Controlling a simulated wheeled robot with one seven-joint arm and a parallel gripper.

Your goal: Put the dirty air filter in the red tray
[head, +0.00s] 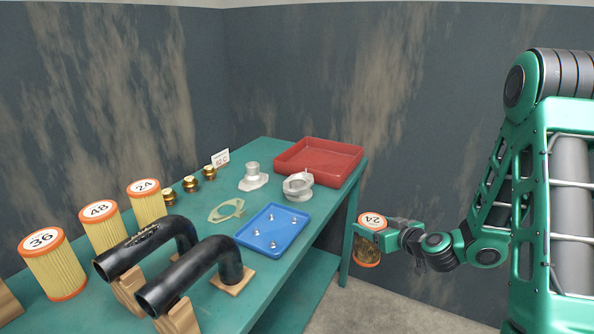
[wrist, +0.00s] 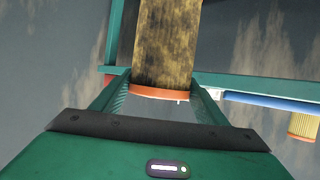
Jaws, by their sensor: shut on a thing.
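The dirty air filter (head: 368,256) has an orange cap marked 24 and grimy, blotched yellow pleats. My gripper (head: 377,234) is shut on it and holds it upright in the air, off the right edge of the bench. In the wrist view the filter (wrist: 167,45) stands between the two fingers (wrist: 160,92), with one orange end rim near them. The red tray (head: 318,158) lies empty at the far right end of the bench, beyond and to the left of my gripper.
The teal bench (head: 255,153) also bears a blue tray (head: 271,232) with several small bolts, a metal housing (head: 298,187), a flanged part (head: 253,178), a gasket (head: 226,210), black pipes (head: 195,275), brass fittings and clean filters (head: 103,228). Open floor lies right of the bench.

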